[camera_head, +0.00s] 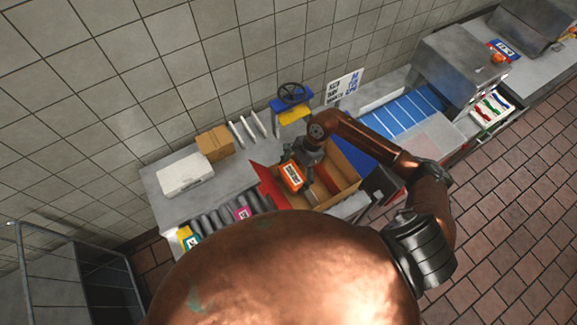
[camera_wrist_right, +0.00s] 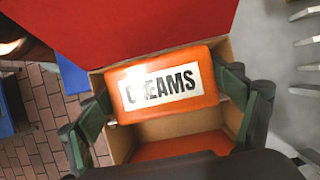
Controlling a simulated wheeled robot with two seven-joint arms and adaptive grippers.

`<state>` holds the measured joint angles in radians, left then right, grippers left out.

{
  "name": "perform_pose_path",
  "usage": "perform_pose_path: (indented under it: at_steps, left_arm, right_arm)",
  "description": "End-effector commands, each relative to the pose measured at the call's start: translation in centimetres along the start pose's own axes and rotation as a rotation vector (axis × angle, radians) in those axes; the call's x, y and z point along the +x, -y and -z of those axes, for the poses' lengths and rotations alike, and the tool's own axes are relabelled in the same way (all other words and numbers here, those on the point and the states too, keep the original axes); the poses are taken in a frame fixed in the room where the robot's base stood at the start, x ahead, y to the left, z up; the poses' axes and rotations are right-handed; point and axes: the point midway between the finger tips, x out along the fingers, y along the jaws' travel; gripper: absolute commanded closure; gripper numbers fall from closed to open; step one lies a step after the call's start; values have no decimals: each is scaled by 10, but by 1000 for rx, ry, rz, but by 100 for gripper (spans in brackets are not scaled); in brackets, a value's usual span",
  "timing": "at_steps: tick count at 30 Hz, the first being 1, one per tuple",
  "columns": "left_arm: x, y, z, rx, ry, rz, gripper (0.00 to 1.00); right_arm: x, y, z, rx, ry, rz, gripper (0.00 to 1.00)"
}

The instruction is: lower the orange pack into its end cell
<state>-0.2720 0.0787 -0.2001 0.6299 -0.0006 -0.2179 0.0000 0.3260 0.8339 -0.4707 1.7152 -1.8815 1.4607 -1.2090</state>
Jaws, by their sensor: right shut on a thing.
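The orange pack (camera_head: 291,177) has a white label; in the right wrist view the pack (camera_wrist_right: 207,98) reads "CREAMS". My right gripper (camera_head: 303,167) is shut on it, with one finger at each short end in the wrist view. The pack is at the left end of the open cardboard box (camera_head: 345,170), beside its red flap (camera_head: 268,187). In the wrist view the red flap (camera_wrist_right: 130,30) lies along one side and a red-orange surface (camera_wrist_right: 180,147) shows inside the box. The pack and gripper hide part of the end cell. My left gripper is not in view.
A roller conveyor (camera_head: 215,218) with a pink pack (camera_head: 243,213) and a yellow-and-teal pack (camera_head: 187,238) lies left of the box. A blue-and-yellow device with a handwheel (camera_head: 291,97) stands behind. A small carton (camera_head: 215,143) and white case (camera_head: 185,175) sit at back left.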

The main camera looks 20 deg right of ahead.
Motion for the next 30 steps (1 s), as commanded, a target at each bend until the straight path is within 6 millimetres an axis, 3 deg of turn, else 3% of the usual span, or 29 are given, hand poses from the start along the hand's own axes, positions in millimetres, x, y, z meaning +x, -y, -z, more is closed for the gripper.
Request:
perform_pose_path:
  at_steps: [9, 11, 14, 18, 21, 30]
  left_arm:
    - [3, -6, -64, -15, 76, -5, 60]
    - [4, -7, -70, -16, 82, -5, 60]
    - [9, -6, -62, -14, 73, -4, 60]
    - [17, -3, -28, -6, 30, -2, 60]
    - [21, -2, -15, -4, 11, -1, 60]
    - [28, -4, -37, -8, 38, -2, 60]
  right_arm:
    - [18, 2, 9, 6, 2, -3, 39]
    - [23, 3, 11, 6, 2, -3, 39]
    - [32, 2, 15, 7, 1, -4, 39]
    - [44, 3, 20, 5, 2, -4, 39]
    - [54, 3, 23, 4, 2, -4, 39]
    - [73, 3, 31, 3, 1, -4, 39]
